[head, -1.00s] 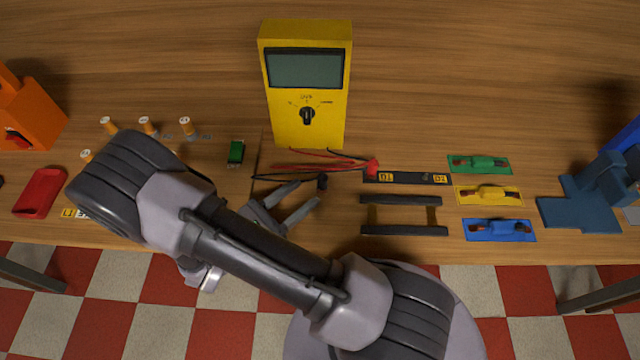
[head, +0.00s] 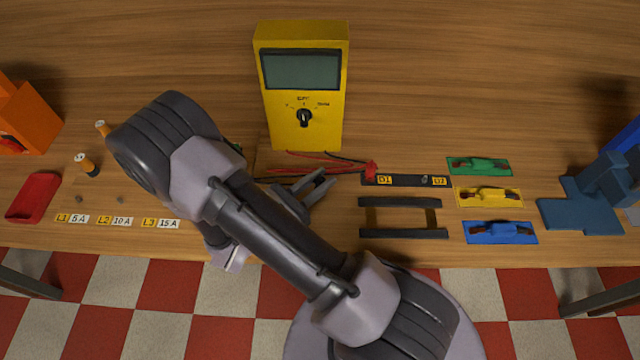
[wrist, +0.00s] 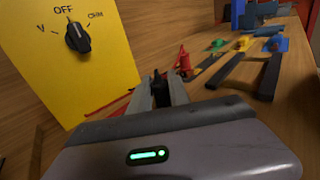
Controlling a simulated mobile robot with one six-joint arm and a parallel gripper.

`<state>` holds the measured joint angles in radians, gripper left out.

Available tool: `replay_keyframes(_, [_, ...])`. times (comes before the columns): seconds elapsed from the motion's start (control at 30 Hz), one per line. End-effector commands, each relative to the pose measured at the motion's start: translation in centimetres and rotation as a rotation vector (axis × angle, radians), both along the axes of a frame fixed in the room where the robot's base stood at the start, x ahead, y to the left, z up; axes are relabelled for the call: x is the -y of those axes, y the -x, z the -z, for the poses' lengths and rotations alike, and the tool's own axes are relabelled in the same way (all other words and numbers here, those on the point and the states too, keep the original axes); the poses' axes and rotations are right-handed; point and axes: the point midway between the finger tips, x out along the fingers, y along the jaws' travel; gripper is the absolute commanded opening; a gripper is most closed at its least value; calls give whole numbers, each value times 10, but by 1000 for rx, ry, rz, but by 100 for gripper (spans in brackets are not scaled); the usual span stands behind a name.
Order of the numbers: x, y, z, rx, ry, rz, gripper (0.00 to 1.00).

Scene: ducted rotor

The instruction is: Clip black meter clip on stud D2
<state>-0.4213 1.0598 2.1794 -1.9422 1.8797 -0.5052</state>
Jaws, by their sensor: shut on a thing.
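My gripper (head: 322,182) is shut on the black meter clip (wrist: 160,90), which shows dark between the fingers in the wrist view. In the head view the clip is mostly hidden by the fingers. The gripper is left of the black strip (head: 403,181) labelled D1 and D2. Stud D2 (head: 425,179) is a small grey post beside the D2 label at the strip's right end. The red clip (head: 371,170) stands at the D1 end, and also shows in the wrist view (wrist: 183,62). The yellow meter (head: 303,90) stands behind, its dial at OFF.
Red and black leads (head: 320,163) run from the meter across the table. A dark frame (head: 403,233) lies in front of the strip. Green (head: 479,166), yellow (head: 488,195) and blue (head: 499,231) pieces lie to its right. A blue stand (head: 585,210) is at far right.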

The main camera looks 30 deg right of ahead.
Motion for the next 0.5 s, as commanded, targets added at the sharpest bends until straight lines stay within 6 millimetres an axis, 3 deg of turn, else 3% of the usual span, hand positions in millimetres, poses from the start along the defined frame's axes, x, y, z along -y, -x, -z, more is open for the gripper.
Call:
replay_keyframes(0.27, [0,0,-6,0,0,0,0])
replay_keyframes(0.5, [0,0,-40,2,0,0,0])
